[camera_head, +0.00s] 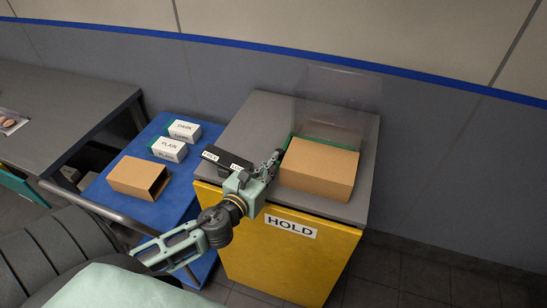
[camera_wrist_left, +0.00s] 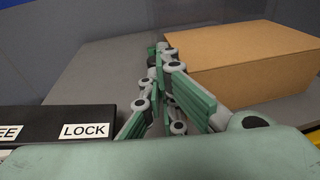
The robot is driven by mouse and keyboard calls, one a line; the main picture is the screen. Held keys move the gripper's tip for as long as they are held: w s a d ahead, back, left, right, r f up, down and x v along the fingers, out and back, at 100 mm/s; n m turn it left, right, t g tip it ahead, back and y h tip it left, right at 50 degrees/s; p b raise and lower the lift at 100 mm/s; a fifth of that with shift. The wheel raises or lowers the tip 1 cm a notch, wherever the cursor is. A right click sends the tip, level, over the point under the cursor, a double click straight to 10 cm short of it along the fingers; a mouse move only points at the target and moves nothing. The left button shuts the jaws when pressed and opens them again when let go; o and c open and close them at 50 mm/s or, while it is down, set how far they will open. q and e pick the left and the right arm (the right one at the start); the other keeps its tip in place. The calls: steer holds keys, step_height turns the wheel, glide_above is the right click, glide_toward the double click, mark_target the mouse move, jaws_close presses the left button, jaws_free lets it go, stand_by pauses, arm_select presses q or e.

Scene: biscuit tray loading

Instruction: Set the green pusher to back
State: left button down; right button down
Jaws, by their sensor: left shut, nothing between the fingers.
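A green strip (camera_head: 290,141) shows along the back and left edge of a brown carton on the grey cabinet top; it may be the green pusher, but the carton hides most of it. The brown carton (camera_head: 318,170) also fills the right of the left wrist view (camera_wrist_left: 245,62). My left gripper (camera_head: 277,156) is shut and empty, just left of the carton, its fingers pointing toward the back. In the wrist view its fingertips (camera_wrist_left: 162,48) meet beside the carton's left side; I cannot tell whether they touch it. My right gripper is not in view.
A black block (camera_head: 228,158) with FREE and LOCK labels lies left of my gripper. A clear panel (camera_head: 335,105) stands behind the carton. The cabinet's yellow front (camera_head: 280,262) reads HOLD. A blue trolley (camera_head: 108,192) at left holds white boxes (camera_head: 184,131) and an open carton (camera_head: 135,177).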

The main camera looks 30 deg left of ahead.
arm_select(q)
steer(key=shift+w+a+f, duration=0.1)
steer(key=shift+w+f, duration=0.05)
steer(key=shift+w, duration=1)
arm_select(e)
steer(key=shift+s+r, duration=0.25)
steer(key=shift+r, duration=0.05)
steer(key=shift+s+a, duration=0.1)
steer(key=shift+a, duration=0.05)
